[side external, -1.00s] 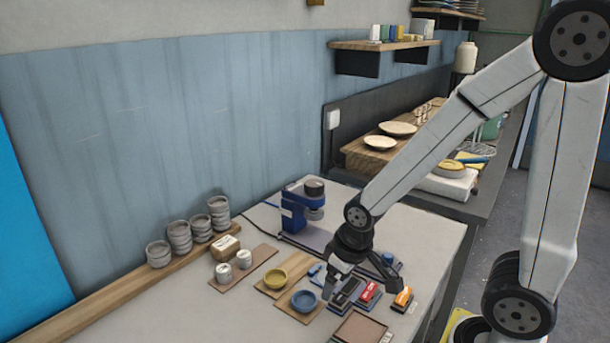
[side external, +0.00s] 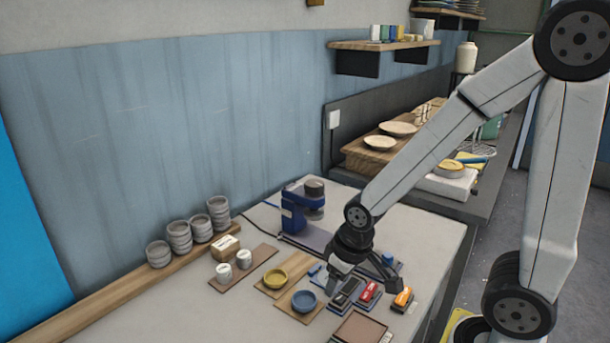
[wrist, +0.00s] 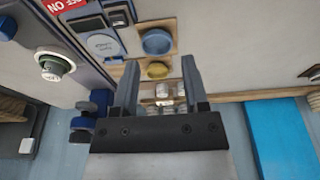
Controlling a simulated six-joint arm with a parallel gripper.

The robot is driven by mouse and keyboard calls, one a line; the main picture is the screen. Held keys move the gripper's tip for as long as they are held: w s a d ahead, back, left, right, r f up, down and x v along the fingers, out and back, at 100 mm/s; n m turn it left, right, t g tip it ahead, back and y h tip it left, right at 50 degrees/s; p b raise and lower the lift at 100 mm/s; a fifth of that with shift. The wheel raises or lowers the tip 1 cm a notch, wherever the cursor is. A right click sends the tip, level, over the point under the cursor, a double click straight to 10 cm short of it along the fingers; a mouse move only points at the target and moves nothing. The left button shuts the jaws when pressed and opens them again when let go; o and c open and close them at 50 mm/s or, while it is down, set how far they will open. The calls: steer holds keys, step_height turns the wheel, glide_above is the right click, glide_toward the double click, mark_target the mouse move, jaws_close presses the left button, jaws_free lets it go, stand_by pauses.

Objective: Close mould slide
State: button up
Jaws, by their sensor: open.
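My gripper (side external: 362,282) is open and empty, low above the right part of the table. It also shows in the wrist view (wrist: 159,85), its two fingers apart with nothing between them. Under and beside it lies a group of small dark blocks (side external: 346,297), with a red-topped piece (side external: 369,291) and an orange piece (side external: 402,298) to the right. I cannot tell which part is the mould slide; the gripper hides some of the group.
A blue bowl (side external: 304,301) and a yellow bowl (side external: 275,278) sit on wooden boards left of the gripper. A blue machine (side external: 294,213) stands behind. Stacked grey cups (side external: 180,237) line the wall. A brown tray (side external: 358,328) lies in front. The table's left front is clear.

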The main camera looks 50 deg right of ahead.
steer(key=shift+d, duration=0.2)
steer(key=c, duration=0.3)
steer(key=shift+w+d+m, duration=0.1)
steer(key=shift+d+m, duration=0.2)
steer(key=shift+m, duration=0.3)
jaws_close()
steer(key=s+d+m, duration=0.3)
steer(key=d+m, duration=0.6)
steer(key=s+d+m, duration=0.3)
steer(key=d+m, duration=0.6)
steer(key=m, duration=0.1)
steer(key=s+d+m+y, duration=0.1)
steer(key=s+d+m, duration=0.2)
steer(key=d+m, duration=0.6)
steer(key=shift+s+d+r+m, duration=0.15)
steer(key=shift+s+r+m, duration=0.15)
steer(key=shift+m, duration=0.4)
